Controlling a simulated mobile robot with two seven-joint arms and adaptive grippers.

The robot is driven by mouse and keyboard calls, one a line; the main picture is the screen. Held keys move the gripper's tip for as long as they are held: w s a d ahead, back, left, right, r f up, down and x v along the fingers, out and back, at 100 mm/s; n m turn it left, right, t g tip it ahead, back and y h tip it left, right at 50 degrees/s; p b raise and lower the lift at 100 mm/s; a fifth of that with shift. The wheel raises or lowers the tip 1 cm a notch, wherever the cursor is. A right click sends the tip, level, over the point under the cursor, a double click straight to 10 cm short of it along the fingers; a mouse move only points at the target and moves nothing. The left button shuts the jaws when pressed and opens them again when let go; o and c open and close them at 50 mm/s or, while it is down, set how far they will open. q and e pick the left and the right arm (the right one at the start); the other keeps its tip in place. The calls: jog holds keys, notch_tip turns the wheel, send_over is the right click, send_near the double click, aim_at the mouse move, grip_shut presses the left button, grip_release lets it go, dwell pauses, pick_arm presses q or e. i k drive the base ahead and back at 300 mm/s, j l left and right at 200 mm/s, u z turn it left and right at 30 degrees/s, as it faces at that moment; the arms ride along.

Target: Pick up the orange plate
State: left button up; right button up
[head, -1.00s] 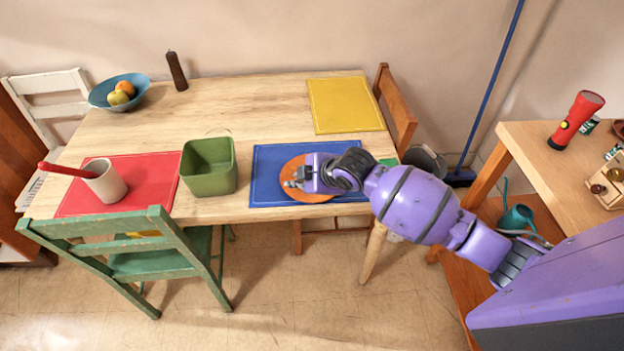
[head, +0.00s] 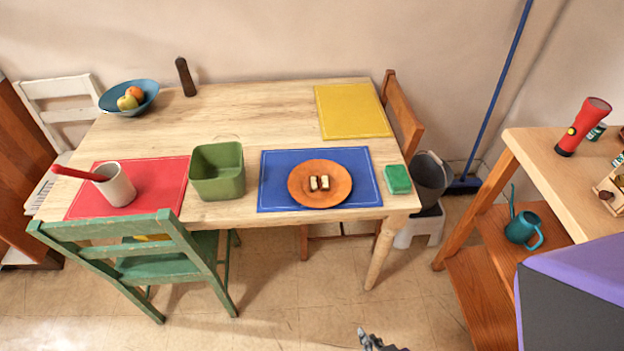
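The orange plate (head: 300,193) lies flat on the blue placemat (head: 272,163) near the front right of the wooden table. Two small brown-and-white pieces of food (head: 319,183) sit in the middle of the plate. No gripper touches the plate. A grey gripper tip (head: 368,341), apparently of my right gripper, shows at the bottom edge, well below the plate in the picture and over the floor. Most of it is cut off, so its opening cannot be judged. My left gripper is out of view.
A green sponge (head: 397,179) lies just right of the placemat. A green bin (head: 217,171) stands to its left, then a white cup (head: 115,186) on a red placemat (head: 160,173). A green chair (head: 160,262) blocks the front left.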

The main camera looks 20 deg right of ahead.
aim_at(341, 183)
jog(key=i+j+z, duration=0.1)
jog(key=j+z, duration=0.2)
jog(key=j, duration=0.55)
jog(key=j+z, duration=0.3)
jog(key=j, duration=0.6)
